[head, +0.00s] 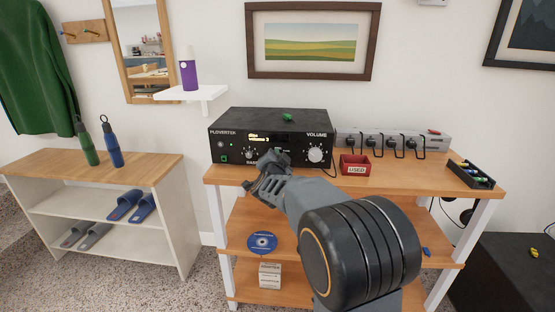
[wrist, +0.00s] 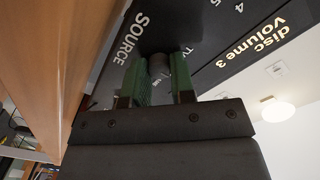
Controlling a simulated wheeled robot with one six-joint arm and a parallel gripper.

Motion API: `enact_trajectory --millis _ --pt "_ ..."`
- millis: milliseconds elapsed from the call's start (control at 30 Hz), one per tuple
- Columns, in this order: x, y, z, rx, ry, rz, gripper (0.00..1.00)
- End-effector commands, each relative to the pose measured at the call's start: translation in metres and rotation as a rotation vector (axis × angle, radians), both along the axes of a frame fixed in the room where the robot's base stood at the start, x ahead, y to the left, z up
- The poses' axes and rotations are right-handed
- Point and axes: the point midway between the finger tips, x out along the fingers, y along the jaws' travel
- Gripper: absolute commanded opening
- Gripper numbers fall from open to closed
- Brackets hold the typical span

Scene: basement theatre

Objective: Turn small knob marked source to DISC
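The black amplifier (head: 228,137) stands on the wooden shelf unit, and its display (head: 260,137) reads "disc" and "volume 3". My gripper (head: 268,166) is at the amplifier's front, below the display, and hides part of the panel. In the wrist view, the small dark source knob (wrist: 159,64) sits between the two green finger pads of my gripper (wrist: 159,82). The knob's pointer is not clear.
The large volume knob (head: 315,154) is right of my gripper, and a small knob (head: 249,155) is to its left. A red box marked USED (head: 355,168) and a black tray (head: 470,175) stand farther right on the wooden top (head: 420,181).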

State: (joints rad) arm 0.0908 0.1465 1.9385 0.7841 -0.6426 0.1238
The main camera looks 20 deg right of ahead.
Motion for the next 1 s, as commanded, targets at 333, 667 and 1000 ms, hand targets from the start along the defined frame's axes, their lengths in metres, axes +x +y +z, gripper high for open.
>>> enact_trajectory --millis 333,667,1000 --pt "0.000 0.000 0.000 -0.001 0.001 0.000 0.48" --pt "-0.012 0.008 0.002 -0.001 -0.001 0.001 0.48" --pt "-0.071 0.043 0.005 -0.001 0.000 0.004 0.48"
